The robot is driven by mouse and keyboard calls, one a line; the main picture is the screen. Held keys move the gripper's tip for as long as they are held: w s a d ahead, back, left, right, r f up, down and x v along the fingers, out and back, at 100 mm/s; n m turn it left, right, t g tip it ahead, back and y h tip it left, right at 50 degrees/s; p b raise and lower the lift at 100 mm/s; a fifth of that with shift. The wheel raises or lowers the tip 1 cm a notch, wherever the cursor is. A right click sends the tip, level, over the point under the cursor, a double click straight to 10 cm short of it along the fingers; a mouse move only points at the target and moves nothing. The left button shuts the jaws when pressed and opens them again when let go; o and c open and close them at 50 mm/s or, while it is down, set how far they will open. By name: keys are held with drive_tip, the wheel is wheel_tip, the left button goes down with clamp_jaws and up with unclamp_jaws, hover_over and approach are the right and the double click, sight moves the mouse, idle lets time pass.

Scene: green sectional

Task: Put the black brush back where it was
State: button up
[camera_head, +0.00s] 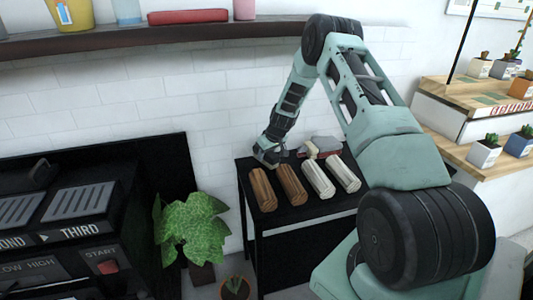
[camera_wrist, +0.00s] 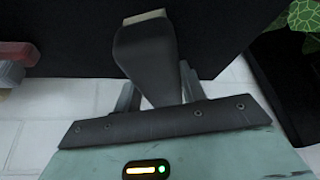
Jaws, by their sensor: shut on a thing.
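The black brush (camera_wrist: 147,58) shows in the wrist view as a dark, wide handle with a pale tan end at the top. My gripper (camera_wrist: 158,92) is shut on it, with one finger on each side of the dark part. In the head view my gripper (camera_head: 268,155) is low over the back left of a black table (camera_head: 318,217), near the white tiled wall. I cannot make out the brush there. Whether the brush touches the table is not clear.
Brown logs (camera_head: 263,190) and pale logs (camera_head: 318,179) lie on the table in front of my gripper. A grey and red object (camera_head: 321,147) lies to its right. A leafy plant (camera_head: 190,230) stands left of the table. A shelf (camera_head: 150,36) runs above.

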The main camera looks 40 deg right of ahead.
drive_tip(key=o, duration=0.9)
drive_tip(key=shift+o, duration=0.2)
drive_tip(key=v, duration=1.2)
drive_tip(key=shift+b, duration=0.3)
drive_tip(key=s+a+r+n+g+y, duration=0.1)
drive_tip(key=s+a+r, duration=0.15)
drive_tip(key=a, duration=0.75)
drive_tip(key=s+a+r+n+y, duration=0.1)
drive_tip(key=s+a+r+n, duration=0.15)
drive_tip(key=a, duration=0.85)
drive_tip(key=s+a+r+g, duration=0.1)
drive_tip(key=s+a+r, duration=0.15)
drive_tip(key=a, duration=0.75)
drive_tip(key=s+a+r+n+g, duration=0.2)
drive_tip(key=s+a+r+n, duration=0.1)
drive_tip(key=s+a, duration=0.85)
drive_tip(key=s+a+r+n+h, duration=0.1)
drive_tip(key=s+a, duration=0.1)
drive_tip(key=s, duration=1.5)
drive_tip(key=shift+n+g, duration=0.35)
drive_tip(key=shift+g, duration=0.05)
